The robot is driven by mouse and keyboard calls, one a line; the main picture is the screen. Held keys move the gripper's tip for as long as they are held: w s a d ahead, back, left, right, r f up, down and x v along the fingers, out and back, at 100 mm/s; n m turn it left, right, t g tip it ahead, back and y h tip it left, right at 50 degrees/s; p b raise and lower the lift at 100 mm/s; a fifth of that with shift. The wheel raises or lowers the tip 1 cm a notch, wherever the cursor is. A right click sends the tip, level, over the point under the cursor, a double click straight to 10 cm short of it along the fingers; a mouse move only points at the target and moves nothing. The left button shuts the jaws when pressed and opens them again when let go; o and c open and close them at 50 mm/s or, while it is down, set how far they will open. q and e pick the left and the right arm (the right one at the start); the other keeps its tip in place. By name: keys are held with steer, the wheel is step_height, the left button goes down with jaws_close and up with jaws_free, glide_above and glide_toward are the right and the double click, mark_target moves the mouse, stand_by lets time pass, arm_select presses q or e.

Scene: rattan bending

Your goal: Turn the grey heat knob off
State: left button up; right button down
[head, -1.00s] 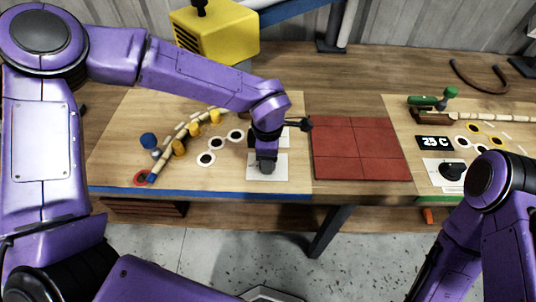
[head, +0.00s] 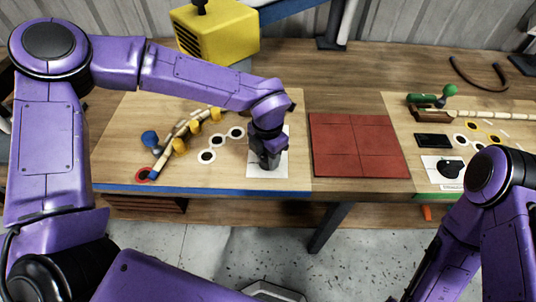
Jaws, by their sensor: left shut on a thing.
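The grey heat knob (head: 270,166) stands on a white plate (head: 281,172) near the front edge of the left board. My left gripper (head: 268,158) points down over the plate and is shut on the knob, and it hides most of it. At the right, a small display (head: 433,141) is dark and shows no reading. My right arm comes in at the lower right, but its gripper is out of view.
Left of the knob are white rings (head: 221,141), yellow pegs (head: 195,126), a pale cane (head: 177,138) and a blue-topped lever (head: 150,138). A red tiled pad (head: 357,146) lies to the right. A black dial (head: 449,169) sits on the right board.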

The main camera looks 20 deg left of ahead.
arm_select(q)
steer(key=shift+n, duration=0.3)
steer(key=o, duration=1.1)
steer(key=shift+c, duration=0.2)
step_height(320, 180, up, 11)
steer(key=b, duration=0.1)
steer(key=shift+f, duration=0.2)
